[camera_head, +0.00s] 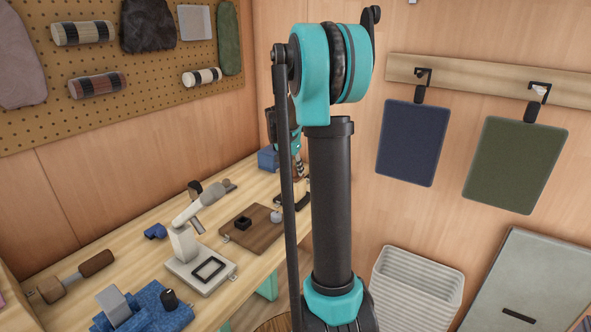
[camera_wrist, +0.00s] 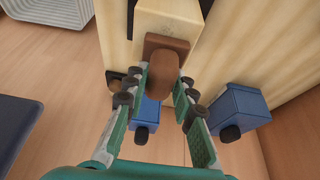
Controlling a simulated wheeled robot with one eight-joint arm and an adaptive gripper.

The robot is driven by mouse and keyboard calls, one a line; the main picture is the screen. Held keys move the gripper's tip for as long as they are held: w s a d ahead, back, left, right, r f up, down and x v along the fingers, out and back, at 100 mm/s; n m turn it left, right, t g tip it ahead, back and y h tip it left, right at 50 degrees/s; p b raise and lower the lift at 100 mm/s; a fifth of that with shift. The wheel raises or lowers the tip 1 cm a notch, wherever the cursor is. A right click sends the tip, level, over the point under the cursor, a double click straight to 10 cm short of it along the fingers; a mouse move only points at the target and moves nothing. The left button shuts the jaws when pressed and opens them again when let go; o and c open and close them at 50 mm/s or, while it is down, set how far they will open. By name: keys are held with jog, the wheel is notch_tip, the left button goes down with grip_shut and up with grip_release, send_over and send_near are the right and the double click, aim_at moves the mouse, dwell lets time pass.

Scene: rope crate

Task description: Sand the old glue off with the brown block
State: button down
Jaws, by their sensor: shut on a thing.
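In the wrist view, my gripper (camera_wrist: 164,88) is shut on the brown block (camera_wrist: 163,78), with a finger on either side of its rounded grip. The block's wider flat base (camera_wrist: 172,44) is against or just in front of a pale wooden piece (camera_wrist: 165,20); I cannot tell whether they touch. No old glue can be made out. In the head view, my gripper (camera_head: 298,160) is at the far end of the bench, partly hidden behind my own arm, and the block cannot be made out clearly there.
Two blue blocks with black knobs, one (camera_wrist: 147,113) between my fingers' line of sight and one (camera_wrist: 238,106) at right, sit close by. The bench (camera_head: 75,262) holds a mallet (camera_head: 75,278), a blue cloth (camera_head: 150,308) and a dark board (camera_head: 253,228). A ribbed bin (camera_head: 418,285) stands right.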

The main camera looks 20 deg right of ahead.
jog(key=shift+a, duration=0.15)
jog(key=shift+s+a, duration=0.7)
jog(key=shift+a, duration=0.2)
jog(key=shift+w+d, duration=0.1)
jog(key=shift+d, duration=0.05)
jog(key=shift+w+d+r, duration=0.1)
jog(key=shift+w+d, duration=0.55)
jog(key=shift+d, duration=0.25)
jog(key=shift+s, duration=1)
jog(key=shift+w+a, duration=0.1)
jog(key=shift+a, duration=0.05)
